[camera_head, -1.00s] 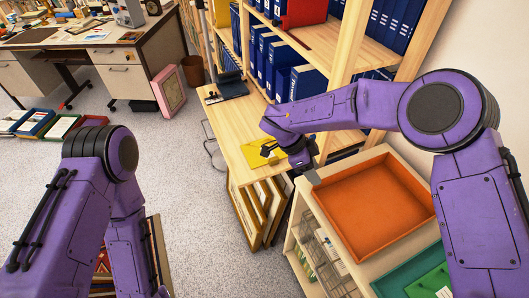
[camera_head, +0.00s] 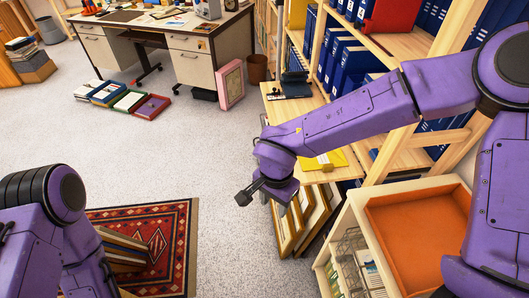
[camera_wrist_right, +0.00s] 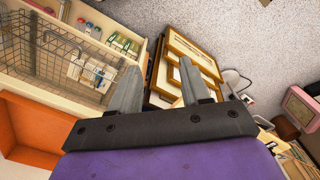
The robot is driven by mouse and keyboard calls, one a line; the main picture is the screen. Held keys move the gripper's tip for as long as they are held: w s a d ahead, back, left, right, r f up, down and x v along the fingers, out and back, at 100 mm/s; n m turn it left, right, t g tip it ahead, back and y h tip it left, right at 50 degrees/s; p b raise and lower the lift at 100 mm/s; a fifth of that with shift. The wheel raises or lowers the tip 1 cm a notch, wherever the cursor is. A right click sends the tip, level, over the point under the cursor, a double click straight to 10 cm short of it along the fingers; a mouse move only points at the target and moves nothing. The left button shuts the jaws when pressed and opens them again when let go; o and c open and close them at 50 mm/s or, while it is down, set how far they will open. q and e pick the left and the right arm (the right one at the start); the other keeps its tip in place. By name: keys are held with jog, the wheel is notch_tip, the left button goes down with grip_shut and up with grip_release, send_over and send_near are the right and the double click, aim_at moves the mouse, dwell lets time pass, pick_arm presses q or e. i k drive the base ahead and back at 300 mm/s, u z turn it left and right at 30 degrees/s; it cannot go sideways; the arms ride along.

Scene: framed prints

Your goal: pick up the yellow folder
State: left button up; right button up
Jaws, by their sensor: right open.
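The yellow folder (camera_head: 322,161) lies on the light wooden shelf top (camera_head: 290,106) in the head view, partly hidden behind my right forearm. My right gripper (camera_head: 243,197) is to the left of the folder, out over the floor beside the shelf, and is empty. In the right wrist view its two fingers (camera_wrist_right: 158,88) are spread apart with nothing between them. I cannot make out the folder in the wrist view. My left arm shows at the lower left of the head view, but its gripper is out of the picture.
Framed prints (camera_head: 290,225) lean under the shelf top, below my right gripper. An orange tray (camera_head: 415,235) tops a cabinet at the right. Blue binders (camera_head: 338,60) fill the shelves behind. A patterned rug (camera_head: 170,240) lies lower left; the grey floor between is open.

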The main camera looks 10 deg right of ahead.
aim_at(326, 162)
jog(key=u, duration=0.85)
jog(key=i, duration=0.85)
jog(key=z, duration=2.2)
jog(key=i, duration=0.5)
jog(key=z, duration=0.1)
